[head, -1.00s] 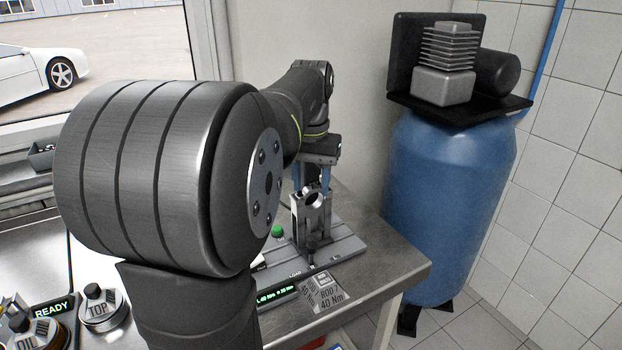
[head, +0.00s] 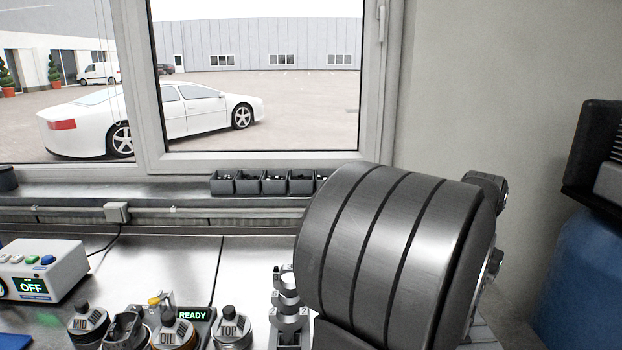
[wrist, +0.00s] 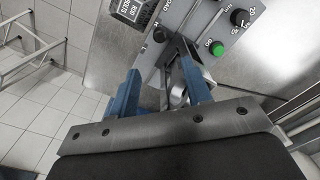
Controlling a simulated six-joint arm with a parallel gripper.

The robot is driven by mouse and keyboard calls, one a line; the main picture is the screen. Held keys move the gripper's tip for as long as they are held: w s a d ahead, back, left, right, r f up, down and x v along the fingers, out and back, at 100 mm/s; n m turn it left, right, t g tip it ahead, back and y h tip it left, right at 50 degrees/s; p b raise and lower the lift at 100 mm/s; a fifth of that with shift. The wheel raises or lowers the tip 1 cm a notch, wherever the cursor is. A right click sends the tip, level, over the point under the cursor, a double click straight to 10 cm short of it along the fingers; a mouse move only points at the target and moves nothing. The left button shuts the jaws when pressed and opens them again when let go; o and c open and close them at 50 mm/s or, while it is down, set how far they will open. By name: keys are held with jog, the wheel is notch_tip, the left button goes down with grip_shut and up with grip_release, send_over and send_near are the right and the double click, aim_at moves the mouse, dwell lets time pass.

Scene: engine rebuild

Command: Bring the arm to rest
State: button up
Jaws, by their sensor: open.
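In the wrist view my gripper (wrist: 160,92) shows two blue fingers, apart. A metal piece with a round bore (wrist: 178,94) stands on the grey fixture (wrist: 196,22) and shows between and beyond the fingers. I cannot tell whether the fingers touch it. In the head view my large ribbed arm joint fills the lower right and hides the gripper and most of the fixture.
In the head view several dark bins (head: 262,182) line the window ledge. A control box (head: 38,272) reading OFF stands at the left. Knobs marked MID (head: 88,322), OIL (head: 174,335) and TOP (head: 231,328) sit near the front. A blue tank (head: 590,285) stands at the right.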

notch_tip(320, 180, down, 12)
jog(key=shift+f, duration=0.25)
jog(key=shift+d, duration=0.1)
jog(key=o, duration=1.1)
jog(key=shift+c, duration=0.2)
jog(key=shift+o, duration=0.7)
jog(key=shift+r, duration=0.15)
jog(key=w+a+r+m+h, duration=0.2)
jog(key=w+r+m, duration=0.15)
jog(key=r, duration=0.45)
jog(key=w+a+r+m+h, duration=0.3)
jog(key=r+m, duration=0.2)
jog(key=r, duration=0.3)
jog(key=shift+m, duration=0.25)
jog(key=x, duration=1)
jog(key=shift+s+d, duration=0.1)
jog(key=shift+s, duration=0.05)
